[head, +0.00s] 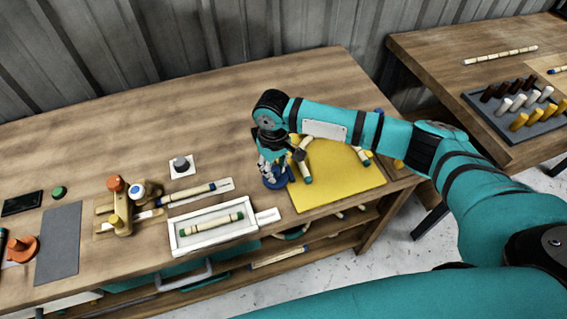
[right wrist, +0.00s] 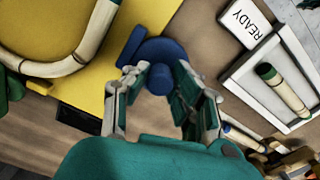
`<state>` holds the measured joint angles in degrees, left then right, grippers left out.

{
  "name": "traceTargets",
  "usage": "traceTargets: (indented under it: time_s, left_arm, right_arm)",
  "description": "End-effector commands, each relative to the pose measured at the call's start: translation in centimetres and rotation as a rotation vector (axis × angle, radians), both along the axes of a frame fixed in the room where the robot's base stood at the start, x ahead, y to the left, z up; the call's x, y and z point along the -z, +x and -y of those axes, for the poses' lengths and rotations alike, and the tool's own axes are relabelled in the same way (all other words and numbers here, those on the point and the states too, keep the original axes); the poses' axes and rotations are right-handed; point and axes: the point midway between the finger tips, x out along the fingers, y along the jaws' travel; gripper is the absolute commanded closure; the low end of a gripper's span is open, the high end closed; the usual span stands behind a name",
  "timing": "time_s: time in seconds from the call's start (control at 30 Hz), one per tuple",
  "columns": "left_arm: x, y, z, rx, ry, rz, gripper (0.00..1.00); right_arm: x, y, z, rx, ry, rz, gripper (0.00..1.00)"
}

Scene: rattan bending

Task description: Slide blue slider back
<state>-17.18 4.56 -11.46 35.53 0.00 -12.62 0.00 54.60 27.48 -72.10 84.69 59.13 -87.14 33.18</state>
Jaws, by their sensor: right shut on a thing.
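The blue slider (head: 277,182) stands at the left edge of the yellow mat (head: 345,190) in the head view. In the right wrist view the blue slider (right wrist: 150,50) shows a round base with a smaller round knob. My right gripper (head: 271,171) reaches down over it, and the fingers hide part of it in the head view. In the right wrist view the fingers of my right gripper (right wrist: 160,85) stand on either side of the knob, shut on it. My left gripper is not in view.
Rattan pieces (head: 304,168) lie on the yellow mat beside the gripper. A white tray (head: 175,240) with a green-tipped rattan piece stands to the left, with a READY label (right wrist: 244,20) next to it. Wooden fixtures (head: 120,216) stand further left. The table's back is clear.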

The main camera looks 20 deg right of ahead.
Motion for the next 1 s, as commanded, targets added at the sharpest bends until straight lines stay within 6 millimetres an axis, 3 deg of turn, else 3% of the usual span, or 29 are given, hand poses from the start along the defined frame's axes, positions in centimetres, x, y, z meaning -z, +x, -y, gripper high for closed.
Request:
traceTargets:
  time_s: [0.1,0.37,0.4,0.57,0.87,1.0]
  left_arm:
    - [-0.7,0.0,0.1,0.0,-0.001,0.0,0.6]
    - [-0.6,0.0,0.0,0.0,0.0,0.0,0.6]
    - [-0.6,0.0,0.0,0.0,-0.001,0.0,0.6]
    - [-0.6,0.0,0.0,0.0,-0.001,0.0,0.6]
    - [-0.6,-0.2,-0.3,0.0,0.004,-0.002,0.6]
    - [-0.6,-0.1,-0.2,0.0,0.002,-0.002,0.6]
  right_arm:
    - [-0.2,-0.1,-1.5,-0.004,0.004,0.0,1.0]
    - [-0.1,-0.1,-1.7,-0.004,0.007,0.001,1.0]
    - [-0.1,-0.1,-1.7,-0.004,0.008,0.001,0.75]
    - [-0.1,-0.1,-1.7,-0.004,0.006,0.001,0.54]
    - [-0.2,-0.1,-1.5,-0.002,0.003,0.001,0.53]
    - [-1.7,0.0,-1.6,-0.002,0.005,0.002,0.53]
